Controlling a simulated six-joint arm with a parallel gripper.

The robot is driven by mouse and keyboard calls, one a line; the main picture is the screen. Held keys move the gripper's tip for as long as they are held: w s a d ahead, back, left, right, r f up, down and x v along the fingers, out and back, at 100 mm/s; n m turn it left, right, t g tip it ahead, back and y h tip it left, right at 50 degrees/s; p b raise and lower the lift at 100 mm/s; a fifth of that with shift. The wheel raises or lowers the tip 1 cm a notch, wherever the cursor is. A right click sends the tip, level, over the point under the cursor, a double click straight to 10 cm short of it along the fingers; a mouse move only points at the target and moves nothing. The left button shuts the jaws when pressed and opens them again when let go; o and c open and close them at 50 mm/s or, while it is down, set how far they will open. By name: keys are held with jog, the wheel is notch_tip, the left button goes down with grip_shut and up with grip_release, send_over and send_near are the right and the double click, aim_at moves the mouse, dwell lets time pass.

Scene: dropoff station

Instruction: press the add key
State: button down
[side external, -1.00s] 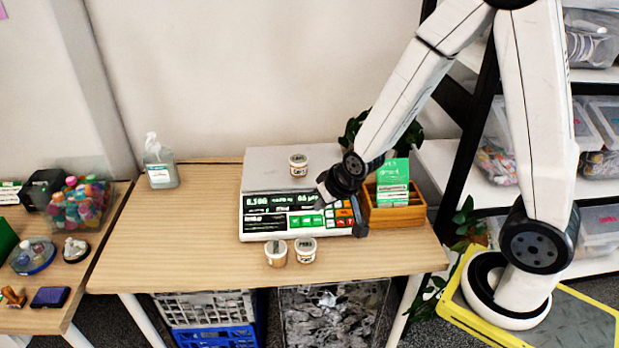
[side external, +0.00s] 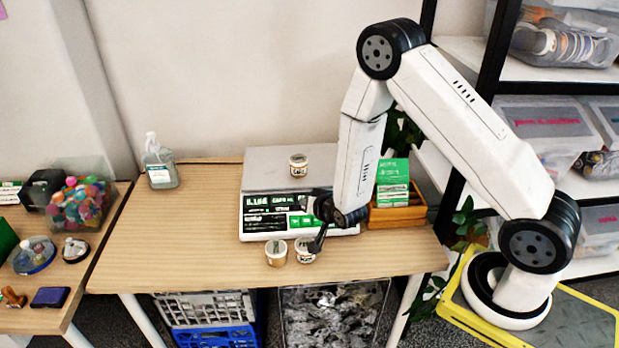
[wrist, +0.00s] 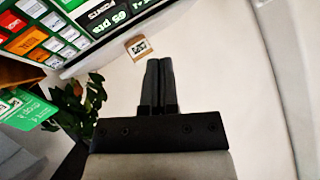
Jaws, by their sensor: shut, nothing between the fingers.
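The counting scale (side external: 258,226) stands on the wooden table, its front panel carrying a display and coloured keys. In the wrist view its keypad (wrist: 35,35) shows at the upper left, with white, red, orange and green keys; I cannot read which is the add key. A small labelled jar (side external: 298,165) sits on the scale's platter. My gripper (side external: 317,244) is shut and empty, fingers pointing down at the scale's front edge, close to the right front jar. It also shows shut in the wrist view (wrist: 160,64), off the keys. My wrist hides the right part of the keypad in the side view.
Two small jars, left (side external: 276,253) and right (side external: 305,252), stand just before the scale. A wooden box (side external: 400,215) with a green card (side external: 392,170) is at the right. A sanitizer bottle (side external: 160,165) stands at the back left.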

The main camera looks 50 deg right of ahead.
aim_at(303, 218)
jog(key=shift+d+f+m+t+h, duration=0.3)
jog(key=shift+d+f+m+t, duration=0.15)
jog(key=shift+f, duration=0.15)
jog(key=shift+f, duration=0.1)
jog(key=shift+w+d+f, duration=0.4)
jog(key=shift+f, duration=0.9)
jog(key=shift+w+d+f, duration=0.45)
jog(key=shift+f, duration=0.9)
jog(key=shift+w+d+f, duration=0.4)
jog(key=shift+f, duration=0.9)
jog(key=shift+w+d+f, duration=0.15)
jog(key=shift+f, duration=0.25)
jog(key=shift+w+d+f, duration=0.1)
jog(key=shift+f, duration=0.25)
dwell(0.4)
jog(key=shift+r, duration=0.15)
jog(key=shift+s+a+r, duration=0.25)
jog(key=shift+r, duration=0.35)
jog(key=shift+r, duration=0.1)
dwell(0.4)
jog(key=shift+s+a+r, duration=0.25)
jog(key=shift+r, duration=0.5)
jog(key=shift+s+a+r, duration=0.2)
jog(key=shift+r, duration=0.5)
jog(key=shift+s+a+r, duration=0.25)
jog(key=shift+r, duration=0.5)
